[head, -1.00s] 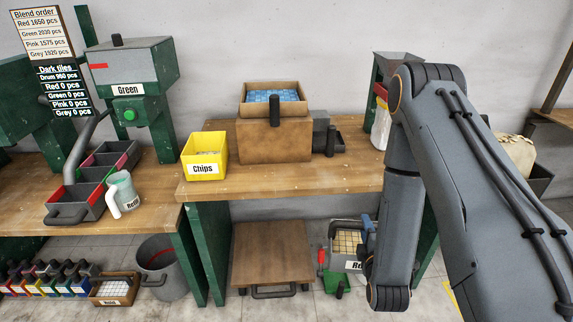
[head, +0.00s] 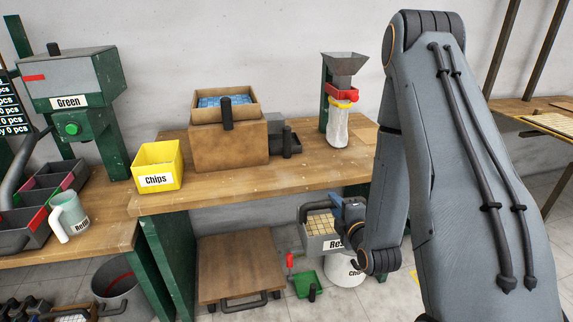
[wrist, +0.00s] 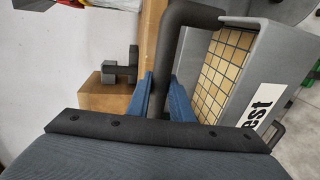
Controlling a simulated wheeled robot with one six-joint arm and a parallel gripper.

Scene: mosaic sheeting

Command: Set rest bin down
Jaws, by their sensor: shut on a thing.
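The rest bin (head: 319,241) is a grey box with a dark handle, a white label and tan square tiles inside. My gripper (wrist: 163,92) is shut on that handle. In the head view my gripper (head: 340,212) is partly hidden by my forearm. Whether the bin touches anything beneath is unclear.
The workbench (head: 285,178) carries a yellow Chips box (head: 157,167), a brown box with blue tiles (head: 228,145) and a hopper stand (head: 343,64). Under it are a wooden dolly (head: 240,266), a green dustpan (head: 308,284) and the white bucket (head: 345,272). A second table (head: 530,108) stands at right.

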